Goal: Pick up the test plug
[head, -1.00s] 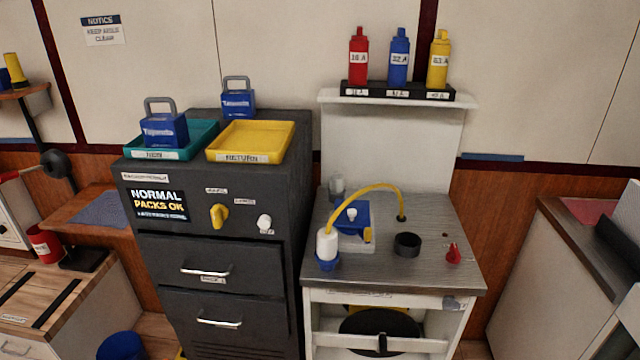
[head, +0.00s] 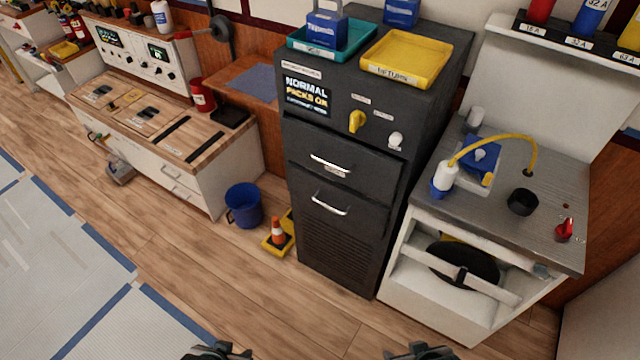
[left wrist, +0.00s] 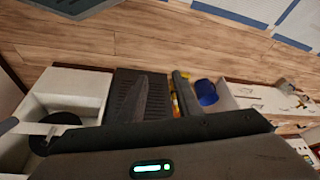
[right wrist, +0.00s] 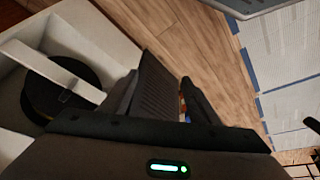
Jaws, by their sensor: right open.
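A white plug (head: 446,176) with a blue lower end, which looks like the test plug, stands upright at the left front edge of the grey-topped cart (head: 490,205) in the head view. A yellow cable (head: 500,138) arches from its top to the cart top. My left gripper (head: 217,350) and my right gripper (head: 420,350) show only partly at the bottom edge of the head view, far from the plug. The right gripper is open, with nothing seen in it. Neither wrist view shows the plug.
A dark cabinet (head: 340,240) with a yellow tray (head: 406,60) stands left of the cart. A black ring (head: 522,202) and a red knob (head: 564,230) are on the cart. Floor in front is clear.

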